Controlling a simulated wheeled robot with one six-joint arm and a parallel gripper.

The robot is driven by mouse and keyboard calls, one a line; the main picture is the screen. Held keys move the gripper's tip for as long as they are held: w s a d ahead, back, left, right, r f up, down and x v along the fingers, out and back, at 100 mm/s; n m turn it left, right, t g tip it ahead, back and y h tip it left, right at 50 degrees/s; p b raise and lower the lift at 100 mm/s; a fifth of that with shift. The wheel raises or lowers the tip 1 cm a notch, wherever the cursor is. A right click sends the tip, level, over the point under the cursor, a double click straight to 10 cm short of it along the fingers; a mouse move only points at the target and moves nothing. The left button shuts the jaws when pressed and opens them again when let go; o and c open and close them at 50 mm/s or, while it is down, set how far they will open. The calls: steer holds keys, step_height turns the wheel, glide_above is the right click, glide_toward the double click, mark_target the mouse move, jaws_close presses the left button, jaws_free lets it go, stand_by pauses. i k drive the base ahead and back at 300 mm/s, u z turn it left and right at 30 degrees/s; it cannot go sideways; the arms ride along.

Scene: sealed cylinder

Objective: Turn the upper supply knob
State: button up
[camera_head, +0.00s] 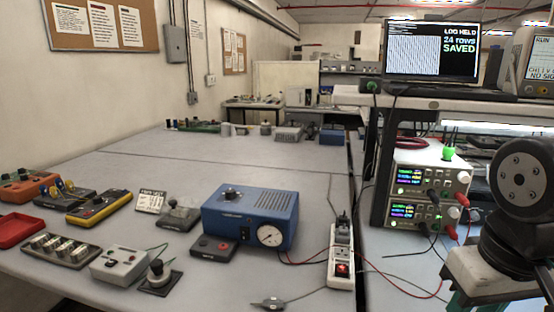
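Two stacked white power supplies stand under the raised shelf at the right. The upper supply (407,173) has a lit display with coloured digits. Its pale round knob (463,177) is at the right end of its front. The lower supply (399,223) has a similar lit display and a pale knob (454,212). Black and red leads hang from both fronts. Which way the knobs point is too small to tell. Links of my arm fill the right edge, close to the supplies. My gripper is not in view.
A blue box with a gauge (252,214) sits on the left bench, with a power strip (341,257) at its edge. A monitor (432,50) reads "LOG HELD 24 rows SAVED". Loose leads cross the right bench.

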mark_target(463, 178)
steer(key=u, duration=1.3)
steer(key=k, duration=0.4)
steer(key=z, duration=1.3)
